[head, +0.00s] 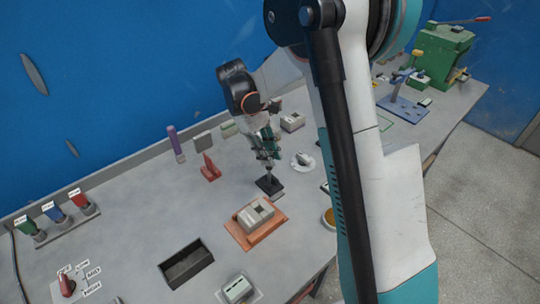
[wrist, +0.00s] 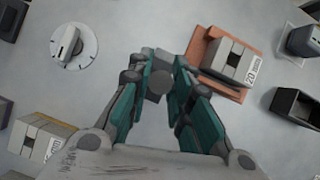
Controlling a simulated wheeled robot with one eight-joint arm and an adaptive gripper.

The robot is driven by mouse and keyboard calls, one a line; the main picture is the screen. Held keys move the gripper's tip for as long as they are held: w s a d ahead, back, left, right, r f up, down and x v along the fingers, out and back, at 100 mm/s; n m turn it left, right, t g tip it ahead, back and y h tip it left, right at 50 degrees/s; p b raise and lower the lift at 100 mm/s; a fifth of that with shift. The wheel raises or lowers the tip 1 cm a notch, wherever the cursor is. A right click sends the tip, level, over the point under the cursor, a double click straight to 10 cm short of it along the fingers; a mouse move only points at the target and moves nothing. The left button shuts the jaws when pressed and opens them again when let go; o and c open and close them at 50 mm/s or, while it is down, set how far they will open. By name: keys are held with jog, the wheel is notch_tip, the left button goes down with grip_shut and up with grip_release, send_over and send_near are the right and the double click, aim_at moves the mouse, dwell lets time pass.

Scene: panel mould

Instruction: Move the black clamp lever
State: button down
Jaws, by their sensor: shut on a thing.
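The black clamp lever (head: 269,184) stands on the grey bench in the head view, with a dark square base and a thin upright part. My gripper (head: 267,160) is directly above the base, pointing down, with its fingers closed around the upper part of the lever.
An orange tray (head: 240,236) with a grey block is in front. A black open box (head: 186,264) lies front left. My arm hides part of the bench's right side.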

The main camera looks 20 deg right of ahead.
jog(key=shift+w, duration=0.1)
jog(key=c, duration=1.4)
grip_release()
jog(key=shift+c, duration=0.2)
jog(key=shift+r, duration=0.1)
jog(key=v, duration=1.2)
